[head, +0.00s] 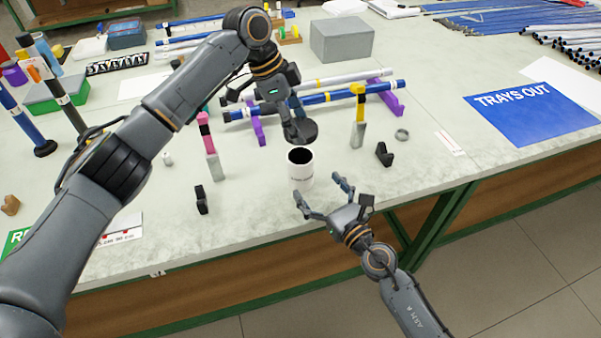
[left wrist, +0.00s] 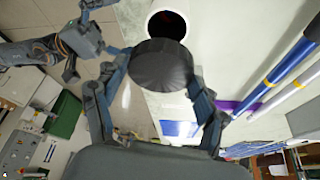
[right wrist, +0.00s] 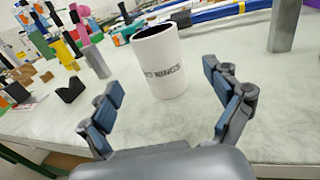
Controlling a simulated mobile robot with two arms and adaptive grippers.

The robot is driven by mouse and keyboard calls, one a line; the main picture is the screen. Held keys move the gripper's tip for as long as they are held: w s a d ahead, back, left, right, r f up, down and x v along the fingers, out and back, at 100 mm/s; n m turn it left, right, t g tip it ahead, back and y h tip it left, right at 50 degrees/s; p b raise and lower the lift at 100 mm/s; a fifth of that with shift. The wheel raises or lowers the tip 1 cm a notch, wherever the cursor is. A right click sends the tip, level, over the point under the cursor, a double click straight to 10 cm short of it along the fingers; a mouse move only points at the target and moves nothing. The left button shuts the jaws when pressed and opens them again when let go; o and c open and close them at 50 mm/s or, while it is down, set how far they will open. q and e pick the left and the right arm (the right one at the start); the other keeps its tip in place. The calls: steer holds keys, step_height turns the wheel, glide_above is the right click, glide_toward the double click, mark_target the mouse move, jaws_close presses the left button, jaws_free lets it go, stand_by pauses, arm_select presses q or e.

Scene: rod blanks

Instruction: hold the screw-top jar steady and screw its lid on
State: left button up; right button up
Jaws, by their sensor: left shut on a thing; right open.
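The white screw-top jar (head: 301,170) stands upright and open on the table; its dark inside shows. It also shows in the right wrist view (right wrist: 160,65), with dark lettering on its side. My left gripper (head: 303,128) is shut on the dark round lid (head: 306,131), which it holds above the jar, apart from it. In the left wrist view the lid (left wrist: 161,65) sits between the fingers, with the jar mouth (left wrist: 167,25) beyond it. My right gripper (head: 323,197) is open at the jar's near side. In the right wrist view its fingers (right wrist: 165,105) are spread, with the jar ahead between them.
A pink-topped post (head: 209,145) stands left of the jar and a yellow-topped post (head: 358,115) right. Small black blocks (head: 201,199) (head: 384,155) lie on either side. Rods on purple supports (head: 258,130) lie behind. A grey box (head: 341,39) stands at the back.

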mark_target(294, 158)
steer(key=x, duration=0.7)
steer(key=shift+a, duration=0.15)
steer(key=shift+w+a, duration=0.15)
steer(key=shift+w, duration=0.3)
steer(key=c, duration=1.8)
arm_select(q)
steer(key=shift+w+f, duration=0.1)
steer(key=shift+f, duration=2.4)
